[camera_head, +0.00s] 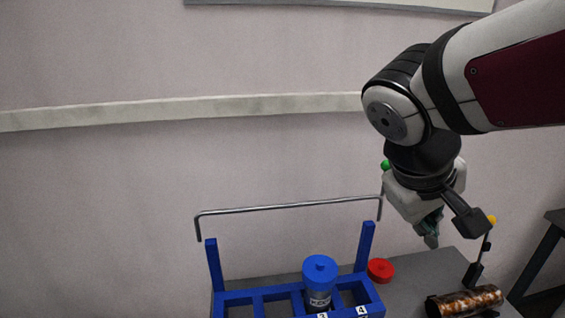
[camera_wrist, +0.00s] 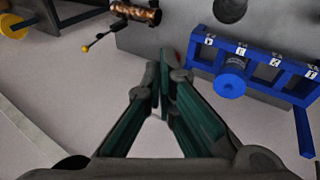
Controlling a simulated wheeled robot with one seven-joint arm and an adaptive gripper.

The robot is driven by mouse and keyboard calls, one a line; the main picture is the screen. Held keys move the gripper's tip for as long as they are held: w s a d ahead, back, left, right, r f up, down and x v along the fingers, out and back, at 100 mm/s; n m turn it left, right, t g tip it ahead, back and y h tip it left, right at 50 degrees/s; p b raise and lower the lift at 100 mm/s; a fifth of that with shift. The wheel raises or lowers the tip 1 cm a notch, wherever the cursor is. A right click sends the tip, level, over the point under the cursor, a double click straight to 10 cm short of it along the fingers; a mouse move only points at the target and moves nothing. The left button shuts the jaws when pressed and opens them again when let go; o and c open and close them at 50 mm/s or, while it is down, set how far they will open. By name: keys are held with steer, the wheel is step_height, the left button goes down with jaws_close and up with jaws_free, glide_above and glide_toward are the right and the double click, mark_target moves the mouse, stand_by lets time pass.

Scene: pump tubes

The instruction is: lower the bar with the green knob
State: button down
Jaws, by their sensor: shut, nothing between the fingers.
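A thin grey metal bar (camera_head: 290,206) stands raised above the blue rack (camera_head: 214,265) in the head view, with its ends bent downward. The green knob (camera_head: 385,164) shows at the upper right of the bar's right end, partly behind my gripper. My gripper (camera_head: 432,241) is to the right of the bar and points down. Its fingers are shut and empty, and the fingertips also show together in the wrist view (camera_wrist: 160,65). I cannot make out the bar or the green knob in the wrist view.
A blue-capped jar (camera_head: 320,272) sits in the rack; it also shows in the wrist view (camera_wrist: 230,82). A red cap (camera_head: 380,269) lies beside the rack. A copper-coloured cylinder (camera_head: 468,301) and a yellow-knobbed lever (camera_head: 490,221) stand at the right. Wall is behind.

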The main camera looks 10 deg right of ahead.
steer(key=w+d+f+n+h+b, duration=0.1)
steer(key=w+d+f+h+b, duration=0.2)
steer(key=w, duration=0.7)
steer(key=w+a+f+n+t+h+b, duration=0.1)
steer(key=w+a+n+t+h+b, duration=0.1)
steer(key=w, duration=0.9)
steer(key=w+a+f+n+t+h+b, duration=0.1)
steer(key=w+t+h+b, duration=0.3)
steer(key=w, duration=0.7)
steer(key=shift+a+f+n+t+h, duration=0.3)
steer(key=shift+a+n+t, duration=0.1)
steer(key=shift+a+n, duration=0.45)
steer(key=shift+d, duration=0.1)
steer(key=w+d+p, duration=0.1)
steer(key=d, duration=0.8)
steer(key=shift+d+p, duration=0.15)
steer(key=shift+p, duration=0.2)
steer(key=shift+b, duration=0.3)
